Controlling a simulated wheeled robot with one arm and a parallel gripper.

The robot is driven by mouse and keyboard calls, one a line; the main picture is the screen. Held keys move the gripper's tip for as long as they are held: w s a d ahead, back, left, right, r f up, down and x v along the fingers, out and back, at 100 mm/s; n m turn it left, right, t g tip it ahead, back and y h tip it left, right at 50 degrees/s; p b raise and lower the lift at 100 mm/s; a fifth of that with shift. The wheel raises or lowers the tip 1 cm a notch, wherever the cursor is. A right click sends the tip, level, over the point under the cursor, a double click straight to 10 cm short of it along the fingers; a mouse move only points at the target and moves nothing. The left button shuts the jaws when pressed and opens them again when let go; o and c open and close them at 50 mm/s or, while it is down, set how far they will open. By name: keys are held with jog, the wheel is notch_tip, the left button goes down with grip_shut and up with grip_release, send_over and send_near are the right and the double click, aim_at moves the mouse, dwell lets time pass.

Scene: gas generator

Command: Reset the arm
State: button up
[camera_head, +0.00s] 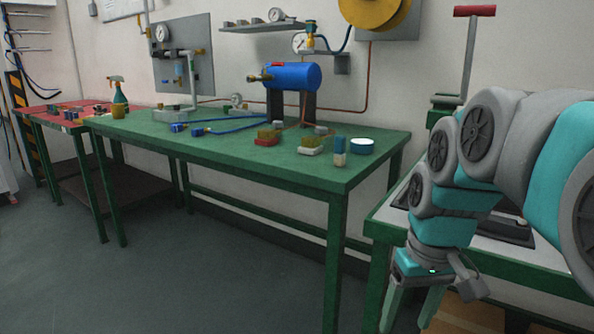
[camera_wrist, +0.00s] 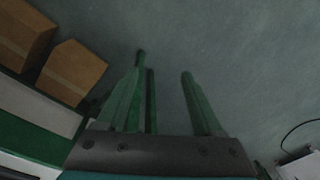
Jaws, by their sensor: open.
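My gripper (camera_head: 412,308) is at the lower right of the head view, hanging down from my bent grey and teal arm. Its two fingers are spread apart, and the fingertips run out of the bottom of the picture. In the wrist view my gripper (camera_wrist: 168,85) points at the grey floor (camera_wrist: 245,70), with nothing between its fingers. It is beside the green-framed bench (camera_head: 378,215) on the right, which my arm partly hides.
A green table (camera_head: 225,155) with a blue tank (camera_head: 292,76) and several small parts stands in the middle. A red table (camera_head: 62,111) is at the far left. Cardboard boxes (camera_wrist: 72,72) lie near my gripper. Floor in front of the green table is clear.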

jog(key=s+a+f+m+g, duration=0.1)
jog(key=s+a+f+g, duration=0.1)
jog(key=s+f, duration=1.1)
jog(key=s, duration=0.4)
jog(key=shift+s+f+h, duration=0.15)
jog(key=shift+f+h, duration=0.05)
jog(key=shift+h, duration=0.2)
